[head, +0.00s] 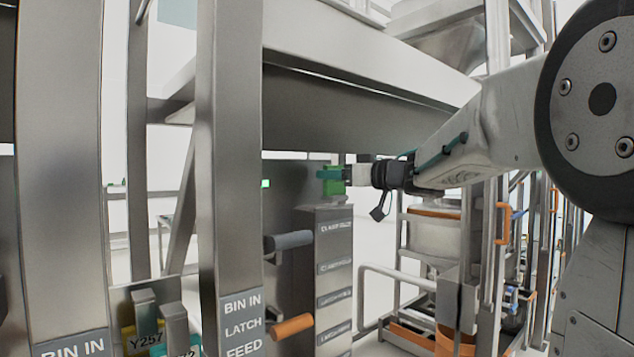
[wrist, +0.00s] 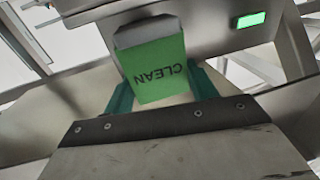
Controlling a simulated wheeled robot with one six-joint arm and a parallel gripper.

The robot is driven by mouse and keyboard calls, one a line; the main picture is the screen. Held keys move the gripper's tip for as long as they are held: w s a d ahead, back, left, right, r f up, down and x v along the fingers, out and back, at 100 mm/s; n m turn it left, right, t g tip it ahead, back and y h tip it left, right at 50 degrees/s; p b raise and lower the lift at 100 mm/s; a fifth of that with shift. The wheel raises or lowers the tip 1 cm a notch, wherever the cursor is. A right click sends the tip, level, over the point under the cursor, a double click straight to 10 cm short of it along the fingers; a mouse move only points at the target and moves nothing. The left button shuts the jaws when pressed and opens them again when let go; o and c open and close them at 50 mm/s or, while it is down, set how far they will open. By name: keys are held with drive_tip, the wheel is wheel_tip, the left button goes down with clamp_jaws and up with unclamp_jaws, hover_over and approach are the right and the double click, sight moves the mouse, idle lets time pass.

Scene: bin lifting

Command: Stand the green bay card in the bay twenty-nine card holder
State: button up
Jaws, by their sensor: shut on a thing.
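My gripper (head: 330,175) has green fingers and is shut on the green bay card (head: 334,188). In the wrist view the card (wrist: 155,70) sits between the two teal fingers (wrist: 163,92), with the word CLEAN upside down on its face. A grey piece lies along the card's far edge; I cannot tell whether it is part of the card or of a holder. In the head view the card is near the top of a grey post with several label plates. No holder can be read as bay twenty-nine.
A grey labelled post (head: 333,270) with grey and orange handles stands below the card. A steel upright (head: 230,150) stands to its left. A small green lit display (head: 265,183) also shows in the wrist view (wrist: 251,19). A yellow Y257 card (head: 144,340) is at lower left.

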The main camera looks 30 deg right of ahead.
sight(326, 181)
drive_tip(key=w, duration=0.1)
drive_tip(key=w+a, duration=0.1)
drive_tip(key=w+f, duration=0.1)
drive_tip(key=shift+w+a, duration=0.15)
drive_tip(key=shift+f, duration=0.25)
drive_tip(key=shift+f, duration=0.15)
drive_tip(key=o, duration=1)
